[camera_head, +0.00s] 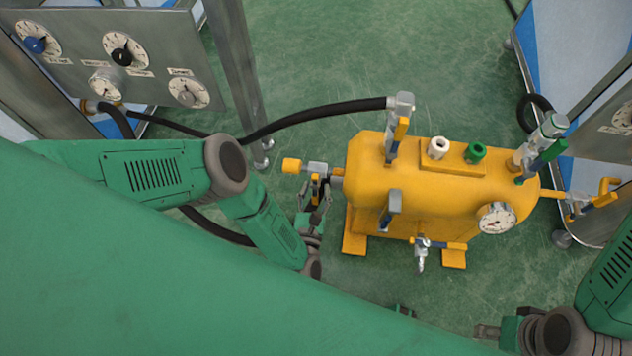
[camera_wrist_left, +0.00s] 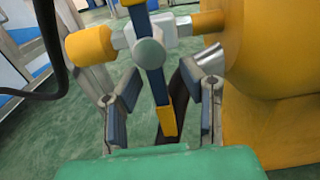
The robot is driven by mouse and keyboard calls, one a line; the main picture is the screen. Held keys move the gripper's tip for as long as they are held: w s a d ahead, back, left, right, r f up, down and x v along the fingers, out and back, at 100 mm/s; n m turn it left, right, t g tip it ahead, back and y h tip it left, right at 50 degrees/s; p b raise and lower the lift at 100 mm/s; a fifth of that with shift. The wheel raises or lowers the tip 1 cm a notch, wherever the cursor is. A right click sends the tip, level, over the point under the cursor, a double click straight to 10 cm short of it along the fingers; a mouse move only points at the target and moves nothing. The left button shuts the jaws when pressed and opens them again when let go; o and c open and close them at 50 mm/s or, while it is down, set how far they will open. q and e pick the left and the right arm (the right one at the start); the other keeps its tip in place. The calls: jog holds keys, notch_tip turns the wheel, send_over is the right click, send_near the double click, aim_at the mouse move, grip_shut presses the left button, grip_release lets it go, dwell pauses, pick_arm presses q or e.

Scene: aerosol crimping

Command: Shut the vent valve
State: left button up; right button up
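A yellow tank (camera_head: 430,190) stands on the floor. At its left end is a lever valve (camera_head: 317,168) on a short pipe with a yellow end cap (camera_head: 291,165); I see no label naming it as the vent valve. In the left wrist view its dark blue lever (camera_wrist_left: 155,88) with a yellow tip lies across the pipe. My left gripper (camera_head: 317,190) is at this valve, its fingers apart on both sides of the lever, as the left wrist view shows (camera_wrist_left: 158,95). My right gripper (camera_head: 487,331) is low at the right, away from the tank; its opening is unclear.
A black hose (camera_head: 315,118) runs from the tank's top left valve toward the gauge panel (camera_head: 120,50). Other levers, fittings and a gauge (camera_head: 497,218) sit on the tank. A cabinet (camera_head: 600,130) stands at the right. Green floor shows behind the tank.

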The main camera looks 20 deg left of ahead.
aim_at(318, 172)
pick_arm(q)
jog(key=shift+r, duration=2.15)
jog(key=shift+s, duration=0.1)
